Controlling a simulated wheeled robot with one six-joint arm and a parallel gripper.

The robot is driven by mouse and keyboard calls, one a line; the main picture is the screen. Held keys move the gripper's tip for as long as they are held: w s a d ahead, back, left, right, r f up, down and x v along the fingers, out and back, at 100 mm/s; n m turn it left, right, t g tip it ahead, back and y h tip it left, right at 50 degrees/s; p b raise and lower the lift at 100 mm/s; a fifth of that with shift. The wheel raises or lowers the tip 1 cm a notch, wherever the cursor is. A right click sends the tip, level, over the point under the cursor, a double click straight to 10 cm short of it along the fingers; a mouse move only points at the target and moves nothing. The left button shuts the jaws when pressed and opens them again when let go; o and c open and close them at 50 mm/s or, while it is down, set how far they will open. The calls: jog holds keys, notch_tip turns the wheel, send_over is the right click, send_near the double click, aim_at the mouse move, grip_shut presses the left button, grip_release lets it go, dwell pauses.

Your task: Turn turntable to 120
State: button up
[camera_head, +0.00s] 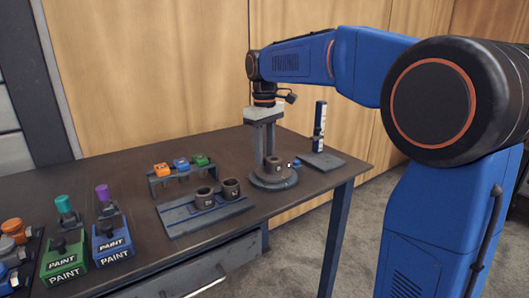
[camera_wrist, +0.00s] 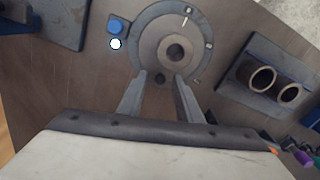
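The turntable (camera_head: 288,183) is a round grey disc at the right end of the table, with a brown pipe piece (camera_head: 274,164) standing at its middle. In the wrist view the turntable (camera_wrist: 145,45) has small light marks on its rim, and the pipe (camera_wrist: 176,46) shows from above as a ring. My gripper (camera_head: 263,152) points down over the turntable.
A blue button (camera_wrist: 117,26) and a white hexagonal piece (camera_wrist: 115,43) sit beside the turntable. A rack (camera_head: 205,215) with two brown cups stands to the left. A stand with a white-and-blue upright (camera_head: 320,125) is behind right. Paint boxes (camera_head: 112,245) are front left.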

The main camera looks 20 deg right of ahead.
grip_shut()
